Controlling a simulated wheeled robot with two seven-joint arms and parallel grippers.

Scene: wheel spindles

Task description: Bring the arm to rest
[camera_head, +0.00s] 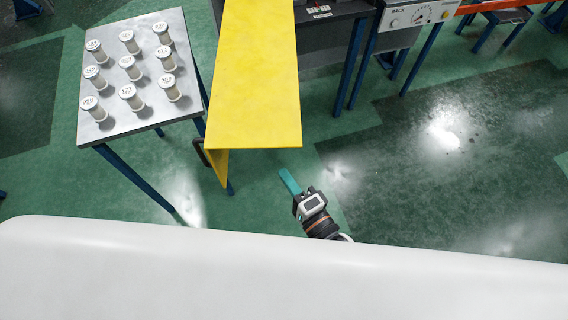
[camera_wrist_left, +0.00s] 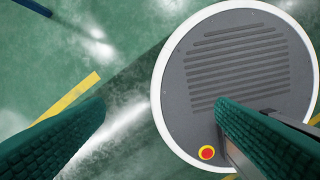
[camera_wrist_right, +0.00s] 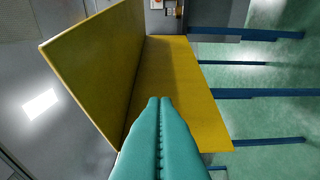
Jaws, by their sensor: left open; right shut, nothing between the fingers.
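My right gripper (camera_head: 290,181) shows in the head view below the yellow panel's near edge, with its teal fingers together and nothing held. In the right wrist view its fingers (camera_wrist_right: 160,105) are pressed together and point toward the yellow panel. My left gripper is out of the head view. In the left wrist view its two dark teal fingers (camera_wrist_left: 160,130) stand wide apart with nothing between them, above the green floor and my round grey base. Several white labelled spindles (camera_head: 130,68) stand upright in rows on a grey-topped table (camera_head: 115,123) at the upper left.
A yellow panel (camera_head: 254,80) with a hanging flap lies just beyond my right gripper. Behind it are a grey machine and a control box with a dial (camera_head: 415,14) on blue legs. The green floor (camera_head: 440,150) to the right is open. My white body fills the bottom.

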